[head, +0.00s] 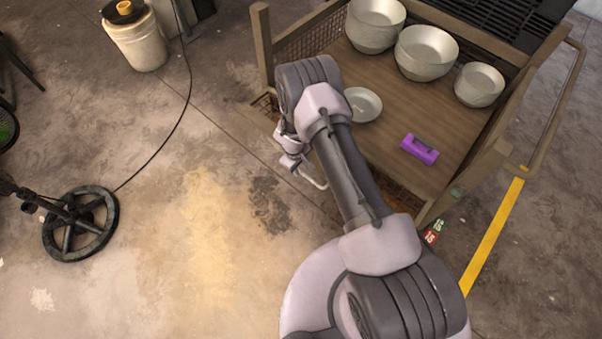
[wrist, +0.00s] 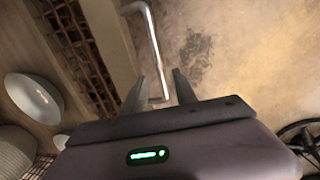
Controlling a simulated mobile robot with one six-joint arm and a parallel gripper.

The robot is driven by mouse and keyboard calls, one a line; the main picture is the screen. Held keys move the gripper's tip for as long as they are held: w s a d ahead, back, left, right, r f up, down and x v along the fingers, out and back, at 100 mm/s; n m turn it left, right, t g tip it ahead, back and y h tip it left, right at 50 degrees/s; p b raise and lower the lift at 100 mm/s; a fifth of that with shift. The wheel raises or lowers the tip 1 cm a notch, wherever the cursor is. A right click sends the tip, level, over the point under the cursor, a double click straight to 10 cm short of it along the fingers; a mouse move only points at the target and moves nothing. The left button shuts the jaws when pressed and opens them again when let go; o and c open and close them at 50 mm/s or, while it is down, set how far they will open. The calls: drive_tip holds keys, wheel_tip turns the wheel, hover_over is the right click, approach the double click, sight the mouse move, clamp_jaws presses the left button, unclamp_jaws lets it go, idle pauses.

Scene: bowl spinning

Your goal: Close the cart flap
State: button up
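The wooden cart (head: 405,103) stands at the upper right of the head view. Its flap, a wood-framed mesh panel, appears lowered along the cart's left side; my arm hides much of it, and its exact angle is unclear. In the wrist view the flap's mesh (wrist: 72,30) shows at left. A bent silver handle (wrist: 153,40) sticks out from the wood frame, and also shows in the head view (head: 316,182). My gripper (wrist: 159,84) is open, its two fingers on either side of the handle's end, with visible gaps. In the head view my gripper (head: 291,163) is beside the flap.
Stacked bowls (head: 426,52), a shallow bowl (head: 362,104) and a purple object (head: 419,150) stand on the cart's deck. A white bucket (head: 138,38), a cable and a dark wheeled base (head: 80,222) are at left. The floor between them and the cart is clear.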

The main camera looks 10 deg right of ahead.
sight(301, 172)
drive_tip(key=f, duration=0.2)
drive_tip(key=f+b, duration=0.1)
drive_tip(key=shift+w+d+f, duration=0.15)
drive_tip(key=shift+d+f, duration=0.1)
drive_tip(key=shift+f, duration=0.05)
clamp_jaws()
idle(1.2)
